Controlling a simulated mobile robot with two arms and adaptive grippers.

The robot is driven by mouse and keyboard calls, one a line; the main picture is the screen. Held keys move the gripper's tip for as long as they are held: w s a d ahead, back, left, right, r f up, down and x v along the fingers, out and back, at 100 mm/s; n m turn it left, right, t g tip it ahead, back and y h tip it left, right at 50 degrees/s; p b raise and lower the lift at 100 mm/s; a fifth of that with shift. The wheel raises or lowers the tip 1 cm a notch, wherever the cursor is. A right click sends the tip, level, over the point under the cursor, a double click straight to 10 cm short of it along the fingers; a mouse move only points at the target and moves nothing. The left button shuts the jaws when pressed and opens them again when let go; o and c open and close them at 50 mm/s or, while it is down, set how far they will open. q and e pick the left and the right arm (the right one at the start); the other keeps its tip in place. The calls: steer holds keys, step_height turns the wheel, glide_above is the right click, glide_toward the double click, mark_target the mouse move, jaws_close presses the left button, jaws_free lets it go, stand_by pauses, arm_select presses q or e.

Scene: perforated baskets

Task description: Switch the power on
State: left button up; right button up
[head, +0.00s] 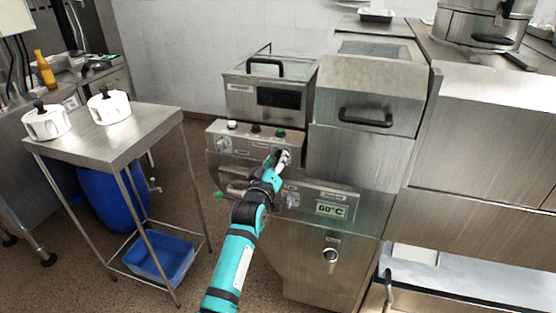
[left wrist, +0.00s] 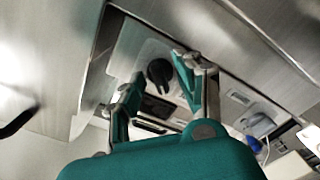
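A steel fryer-like machine stands at the centre of the head view, with a control panel (head: 245,146) on its front. The panel carries a silver knob (head: 223,144) at left, and small white, black and green (head: 281,133) parts along its top edge. A lower knob (head: 291,197) sits beside a display (head: 331,209) reading 60°C. My left gripper (head: 284,156) is at the panel's right end, below the green part. In the left wrist view its fingers (left wrist: 160,95) are apart and empty, with a black knob (left wrist: 160,73) beyond them. Which control is the power switch is unclear. My right gripper is out of view.
A lidded fryer section with a black handle (head: 366,117) stands right of the panel. A steel table (head: 120,150) with two white lidded pots stands at left, a blue bin (head: 160,258) on its lower shelf. Open floor lies between table and machine.

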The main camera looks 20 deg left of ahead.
arm_select(q)
steer(key=shift+w, duration=0.2)
jaws_close()
steer(key=shift+m, duration=0.3)
steer(key=m+p, duration=0.2)
steer(key=m, duration=1.5)
steer(key=shift+a+p, duration=0.1)
steer(key=shift+p, duration=0.25)
steer(key=shift+m, duration=0.3)
